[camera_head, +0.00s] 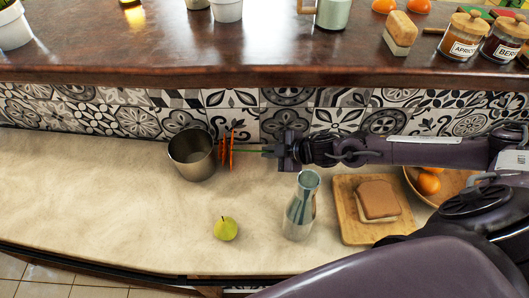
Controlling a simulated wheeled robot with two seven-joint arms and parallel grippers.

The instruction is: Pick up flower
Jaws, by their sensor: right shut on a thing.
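The flower (229,152) has a red-orange head seen edge-on and a thin green stem. It lies sideways, stem pointing right into my right gripper (279,152). My right gripper is shut on the stem and reaches in from the right, near the tiled wall. The flower head is just right of a grey metal cup (191,160); I cannot tell whether they touch. My left gripper is not in view.
A glass carafe (301,208) stands below my right gripper, with a green-yellow fruit (226,229) to its left. A wooden board (352,223) holds bread slices (378,199). A fruit bowl (452,187) is partly behind my arm. The counter's left side is clear. A dark shelf (250,55) runs above.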

